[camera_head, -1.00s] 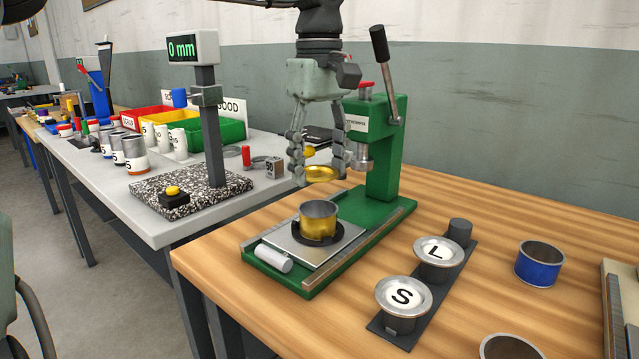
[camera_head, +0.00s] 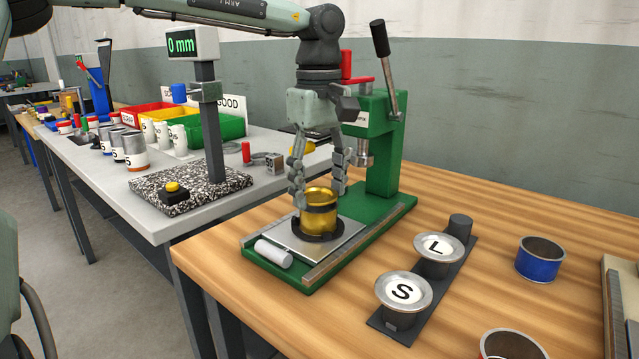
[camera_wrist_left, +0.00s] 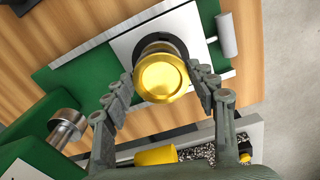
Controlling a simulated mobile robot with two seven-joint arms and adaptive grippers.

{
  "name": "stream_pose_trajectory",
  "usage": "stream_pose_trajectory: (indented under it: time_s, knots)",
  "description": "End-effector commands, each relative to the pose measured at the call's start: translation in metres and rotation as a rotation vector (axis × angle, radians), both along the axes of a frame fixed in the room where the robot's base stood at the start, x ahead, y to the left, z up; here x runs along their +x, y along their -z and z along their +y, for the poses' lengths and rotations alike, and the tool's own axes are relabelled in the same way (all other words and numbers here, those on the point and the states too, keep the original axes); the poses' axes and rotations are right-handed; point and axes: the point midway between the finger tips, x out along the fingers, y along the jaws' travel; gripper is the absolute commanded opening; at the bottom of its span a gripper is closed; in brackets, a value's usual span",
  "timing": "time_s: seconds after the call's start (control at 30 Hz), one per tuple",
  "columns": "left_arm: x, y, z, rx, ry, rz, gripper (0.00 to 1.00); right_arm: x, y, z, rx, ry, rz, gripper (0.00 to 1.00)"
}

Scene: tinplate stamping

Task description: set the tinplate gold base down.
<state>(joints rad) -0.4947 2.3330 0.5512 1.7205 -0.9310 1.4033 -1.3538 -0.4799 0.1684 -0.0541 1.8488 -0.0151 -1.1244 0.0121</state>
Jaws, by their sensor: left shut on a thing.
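The tinplate gold base (camera_head: 319,194) is a shiny round gold disc with a raised rim. It is at the top of the gold can body (camera_head: 319,222), which stands upright in a dark ring on the green press's plate. I cannot tell whether the base touches the can all round. My left gripper (camera_head: 319,192) points down, shut on the base, one finger on either side. In the left wrist view the base (camera_wrist_left: 160,77) faces the camera between the fingertips (camera_wrist_left: 161,76) and hides most of the can. My right gripper is not in view.
The green press (camera_head: 384,150) with its lever stands close behind the gripper. A height gauge (camera_head: 208,130) stands on the left table.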

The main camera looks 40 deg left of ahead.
Motion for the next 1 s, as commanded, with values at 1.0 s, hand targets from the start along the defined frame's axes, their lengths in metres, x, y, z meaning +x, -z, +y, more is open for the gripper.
stream_pose_trajectory:
  time_s: [1.0]
  knots:
    - [0.001,-0.042,0.0,0.001,-0.002,-0.005,0.66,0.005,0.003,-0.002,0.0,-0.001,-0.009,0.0]
